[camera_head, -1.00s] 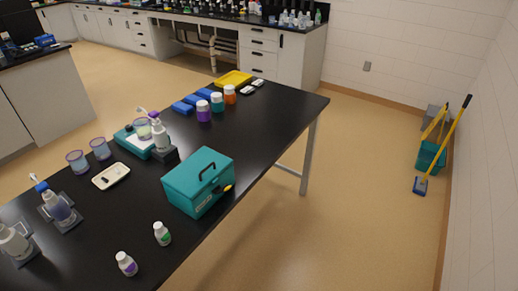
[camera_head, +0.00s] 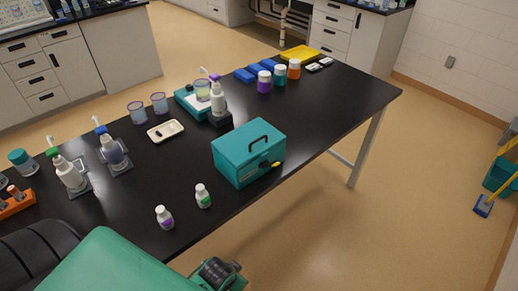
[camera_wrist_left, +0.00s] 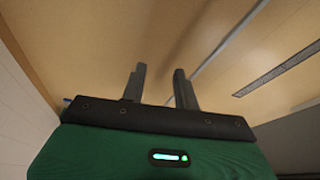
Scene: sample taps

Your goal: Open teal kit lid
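The teal kit (camera_head: 247,160) stands on the black table near its front edge in the head view. Its lid (camera_head: 240,143) is shut, with a dark handle (camera_head: 260,138) on top. A dark latch with a yellow tip (camera_head: 276,164) shows on the front. My left gripper (camera_wrist_left: 160,88) shows in the left wrist view with two fingers apart and nothing between them. My right gripper is not in view.
The black table (camera_head: 330,110) is bare right of the kit. A purple-labelled bottle (camera_head: 165,218) and a green-labelled bottle (camera_head: 203,196) stand left of the kit. A pump bottle (camera_head: 218,100) stands behind it. A white tray (camera_head: 166,131) lies further left.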

